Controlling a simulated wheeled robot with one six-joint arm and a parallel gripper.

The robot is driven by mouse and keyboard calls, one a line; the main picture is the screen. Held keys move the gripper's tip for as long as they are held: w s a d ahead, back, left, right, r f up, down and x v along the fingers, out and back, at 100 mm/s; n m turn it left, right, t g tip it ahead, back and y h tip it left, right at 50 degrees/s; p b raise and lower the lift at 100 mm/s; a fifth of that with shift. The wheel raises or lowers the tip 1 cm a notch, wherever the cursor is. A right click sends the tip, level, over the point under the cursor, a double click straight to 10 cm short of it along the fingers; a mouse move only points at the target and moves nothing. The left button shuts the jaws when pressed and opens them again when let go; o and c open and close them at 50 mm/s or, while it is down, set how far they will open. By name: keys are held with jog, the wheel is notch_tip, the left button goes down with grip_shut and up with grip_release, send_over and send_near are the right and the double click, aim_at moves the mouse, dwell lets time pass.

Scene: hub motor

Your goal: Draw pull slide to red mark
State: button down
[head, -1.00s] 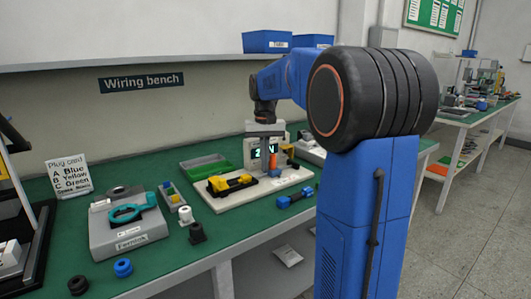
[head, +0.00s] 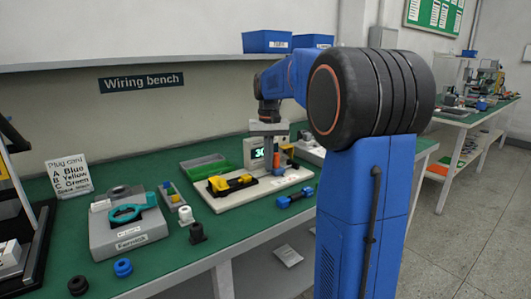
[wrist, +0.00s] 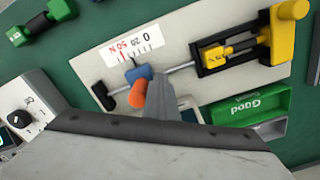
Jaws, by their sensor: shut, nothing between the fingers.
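The pull slide is a blue block with an orange handle (wrist: 138,94) on a metal rod, seen in the wrist view. The rod runs from a yellow and black fixture (wrist: 235,52) to a black end post (wrist: 103,95). A dark pointer on the blue block lies beside a white scale card (wrist: 130,48) numbered 0, 20 and 50 N. The red marking is at the 50 end; the pointer lies short of it. My gripper (wrist: 163,100) is shut and empty, its fingers right beside the orange handle. Whether they touch is unclear. In the head view my gripper (head: 269,145) is over the board.
A lit display (head: 258,153) reading about 30 stands behind the board (head: 245,198). A green tray (wrist: 250,105) marked Good is beside the board. A grey fixture (head: 127,235) and several plugs are to the left.

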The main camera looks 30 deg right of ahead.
jog(key=shift+d, duration=0.8)
jog(key=shift+a, duration=0.1)
jog(key=shift+a, duration=0.65)
notch_tip(320, 180, up, 8)
dwell(1.2)
dwell(0.5)
